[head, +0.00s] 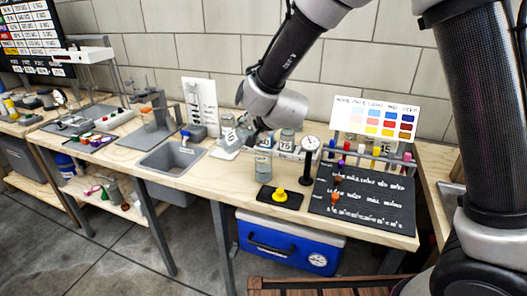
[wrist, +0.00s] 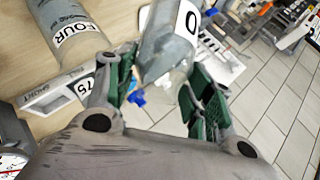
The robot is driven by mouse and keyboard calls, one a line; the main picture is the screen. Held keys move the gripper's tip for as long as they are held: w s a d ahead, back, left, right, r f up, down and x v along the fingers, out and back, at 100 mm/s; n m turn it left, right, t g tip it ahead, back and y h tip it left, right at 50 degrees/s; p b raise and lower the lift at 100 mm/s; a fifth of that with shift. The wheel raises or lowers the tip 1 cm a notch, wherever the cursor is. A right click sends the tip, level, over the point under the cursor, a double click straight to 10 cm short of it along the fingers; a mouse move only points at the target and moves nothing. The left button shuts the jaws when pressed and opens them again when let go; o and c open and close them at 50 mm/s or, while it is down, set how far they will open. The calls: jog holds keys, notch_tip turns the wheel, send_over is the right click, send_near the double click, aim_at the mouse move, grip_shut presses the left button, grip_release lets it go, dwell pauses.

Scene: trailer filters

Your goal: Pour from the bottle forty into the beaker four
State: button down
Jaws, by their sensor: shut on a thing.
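My gripper (wrist: 163,88) has green-padded fingers on both sides of a clear grey bottle (wrist: 168,48). A white label on the bottle shows a "0"; the rest of its label is hidden. In the head view my gripper (head: 246,140) is above the bench between the sink and the black mat, and the held bottle (head: 229,136) is partly hidden and looks tilted. A clear beaker (wrist: 72,22) labelled FOUR is at the upper left of the wrist view, beside the bottle and apart from it. A clear vessel (head: 263,168), likely this beaker, stands on the bench below my gripper.
A white rack labelled 75 (head: 287,145) stands behind the clear vessel. A dial gauge (head: 310,150) stands to its right, and a yellow knob on a black plate (head: 279,195) in front. The grey sink (head: 172,158) is to the left. Colored tubes stand behind the black mat (head: 365,205).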

jog(key=shift+r+y, duration=0.1)
jog(key=shift+y, duration=0.3)
dwell(0.3)
jog(key=shift+f+m+y+p, duration=0.45)
jog(key=shift+f+m+y, duration=0.05)
jog(key=shift+f+y, duration=0.1)
dwell(1.3)
jog(key=shift+d+r+m+t+y+p, duration=0.1)
jog(key=shift+r+m+t+y+p, duration=0.1)
jog(key=shift+m+t+y+p, duration=0.3)
dwell(1.2)
jog(key=shift+d+r+m+t+y+p, duration=0.2)
jog(key=shift+d+m+t+y+p, duration=0.25)
jog(key=shift+y, duration=0.45)
dwell(2.1)
jog(key=shift+a+n+g+h, duration=0.45)
jog(key=shift+a+n+h, duration=0.15)
jog(key=shift+h, duration=0.2)
jog(key=shift+f+n+h, duration=0.15)
jog(key=shift+n+h, duration=0.1)
jog(key=shift+h, duration=0.25)
jog(key=shift+w+d+r+n+g+h, duration=0.1)
jog(key=shift+r+n+g+h, duration=0.15)
jog(key=shift+g+h, duration=0.2)
